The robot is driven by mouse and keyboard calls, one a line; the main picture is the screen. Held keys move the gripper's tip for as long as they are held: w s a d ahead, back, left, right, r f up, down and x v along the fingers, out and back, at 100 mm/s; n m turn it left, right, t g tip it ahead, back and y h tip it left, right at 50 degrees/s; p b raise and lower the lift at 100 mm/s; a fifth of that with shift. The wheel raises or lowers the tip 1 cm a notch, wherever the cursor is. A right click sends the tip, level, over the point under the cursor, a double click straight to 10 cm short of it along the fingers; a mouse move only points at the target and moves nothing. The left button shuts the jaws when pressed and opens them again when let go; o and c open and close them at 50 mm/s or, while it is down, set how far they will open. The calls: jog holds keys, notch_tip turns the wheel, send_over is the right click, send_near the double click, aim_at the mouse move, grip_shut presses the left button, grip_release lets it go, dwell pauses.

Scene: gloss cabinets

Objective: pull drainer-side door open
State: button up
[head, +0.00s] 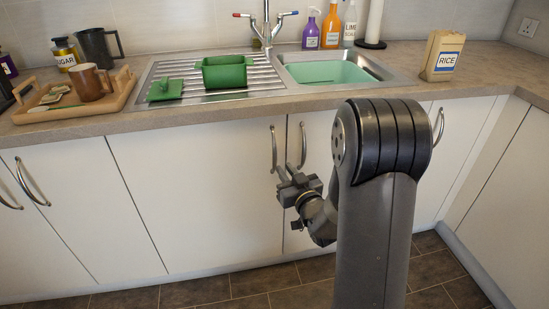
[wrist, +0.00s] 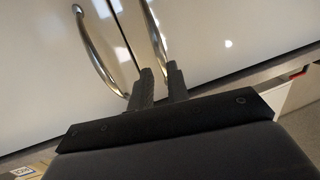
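The drainer-side door (head: 195,190) is the white door under the ribbed drainer. It looks shut, flush with its neighbour. Its curved metal handle (head: 273,145) is near the door's right edge. My gripper (head: 284,172) is at the lower end of that handle. In the wrist view, which looks upside down, my two dark fingers (wrist: 160,70) stand apart. A handle (wrist: 155,35), which I take to be the drainer-side one, runs down to the gap between them. Contact with it cannot be told.
The neighbouring door's handle (head: 303,145) is close on the right, just across the seam; it also shows in the wrist view (wrist: 95,50). The worktop (head: 200,115) overhangs above. Brown floor tiles (head: 200,290) in front are clear.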

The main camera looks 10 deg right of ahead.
aim_at(275, 157)
jog(key=w, duration=0.2)
jog(key=w+a, duration=0.1)
jog(key=w, duration=0.5)
jog(key=shift+a, duration=0.3)
jog(key=shift+c, duration=0.3)
grip_shut()
